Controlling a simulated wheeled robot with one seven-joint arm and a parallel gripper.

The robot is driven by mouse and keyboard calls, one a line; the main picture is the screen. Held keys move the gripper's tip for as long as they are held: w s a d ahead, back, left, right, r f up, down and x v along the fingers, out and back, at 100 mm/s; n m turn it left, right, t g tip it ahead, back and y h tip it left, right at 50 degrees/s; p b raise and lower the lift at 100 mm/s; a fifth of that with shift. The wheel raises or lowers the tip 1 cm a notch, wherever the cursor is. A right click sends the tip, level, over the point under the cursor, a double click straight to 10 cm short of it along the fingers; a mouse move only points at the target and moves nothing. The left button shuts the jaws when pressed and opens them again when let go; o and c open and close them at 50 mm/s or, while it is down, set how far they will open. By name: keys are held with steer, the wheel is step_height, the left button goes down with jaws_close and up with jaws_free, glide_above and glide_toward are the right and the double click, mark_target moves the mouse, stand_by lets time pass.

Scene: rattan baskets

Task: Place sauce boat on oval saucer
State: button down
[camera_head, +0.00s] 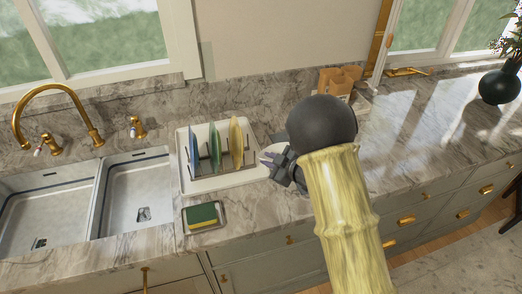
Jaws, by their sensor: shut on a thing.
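My gripper (276,163) is over the counter just right of the dish rack, partly hidden by my own arm and its dark round joint. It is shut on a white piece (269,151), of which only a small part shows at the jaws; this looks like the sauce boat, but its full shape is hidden. I cannot make out the oval saucer for certain; the counter behind my arm is covered from view.
A white dish rack (208,183) holds blue, green and yellow plates upright. A sponge tray (204,217) lies in front. A double sink (133,196) is at left. A wooden box (340,79) stands by the wall. The right marble counter (430,125) is largely clear; a dark vase (500,84) stands beyond.

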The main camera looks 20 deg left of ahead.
steer(key=shift+s+d, duration=0.25)
steer(key=shift+s, duration=0.1)
steer(key=shift+d+f, duration=0.1)
steer(key=shift+f, duration=0.15)
steer(key=shift+w+f+p, duration=0.1)
steer(key=shift+f+p, duration=0.6)
steer(key=shift+f, duration=1.9)
step_height(320, 180, down, 4)
steer(key=shift+w+f+p, duration=0.1)
steer(key=shift+p, duration=0.5)
steer(key=c, duration=1.8)
jaws_free()
steer(key=o, duration=0.4)
steer(key=shift+o, duration=0.2)
steer(key=shift+s+a, duration=0.2)
